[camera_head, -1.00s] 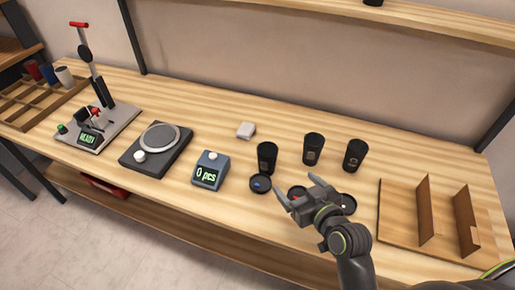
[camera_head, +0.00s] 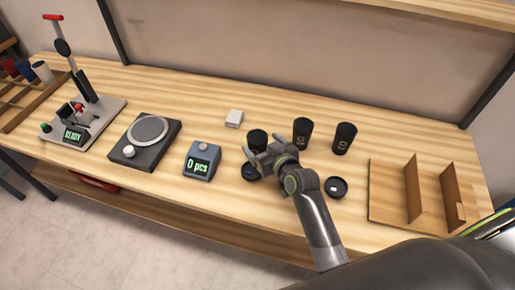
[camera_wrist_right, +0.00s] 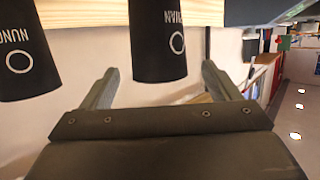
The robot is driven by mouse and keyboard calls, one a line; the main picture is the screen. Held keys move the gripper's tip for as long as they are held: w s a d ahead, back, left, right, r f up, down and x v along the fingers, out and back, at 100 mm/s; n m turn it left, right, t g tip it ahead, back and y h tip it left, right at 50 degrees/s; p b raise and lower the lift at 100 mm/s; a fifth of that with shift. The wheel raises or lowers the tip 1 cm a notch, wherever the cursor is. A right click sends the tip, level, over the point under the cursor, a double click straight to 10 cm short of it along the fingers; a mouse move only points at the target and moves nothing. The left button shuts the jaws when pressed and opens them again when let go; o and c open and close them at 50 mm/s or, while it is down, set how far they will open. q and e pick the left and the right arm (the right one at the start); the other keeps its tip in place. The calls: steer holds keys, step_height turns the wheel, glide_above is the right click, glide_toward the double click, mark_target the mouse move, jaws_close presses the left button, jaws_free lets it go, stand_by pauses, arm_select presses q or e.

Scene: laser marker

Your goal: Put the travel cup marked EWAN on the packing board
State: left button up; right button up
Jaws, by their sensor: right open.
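Three black travel cups stand on the bench: a left one (camera_head: 257,137), a middle one (camera_head: 302,132) and a right one (camera_head: 344,138). My right gripper (camera_head: 259,153) is open at the left cup, partly covering it. In the right wrist view a black cup (camera_wrist_right: 158,45) lies ahead between the spread fingers (camera_wrist_right: 160,85); its partly visible lettering ends in "AN". A cup marked NUNO (camera_wrist_right: 25,60) is left of it. The packing board (camera_head: 385,208) with upright brown dividers is at the right. My left gripper is not in view.
Dark round lids lie in front of the cups, one at the right (camera_head: 336,187) and one by the gripper (camera_head: 250,172).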

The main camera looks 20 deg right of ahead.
mark_target(253, 135)
steer(key=shift+p+x, duration=0.6)
steer(key=shift+x, duration=2.25)
steer(key=shift+c, duration=0.2)
steer(key=c, duration=0.7)
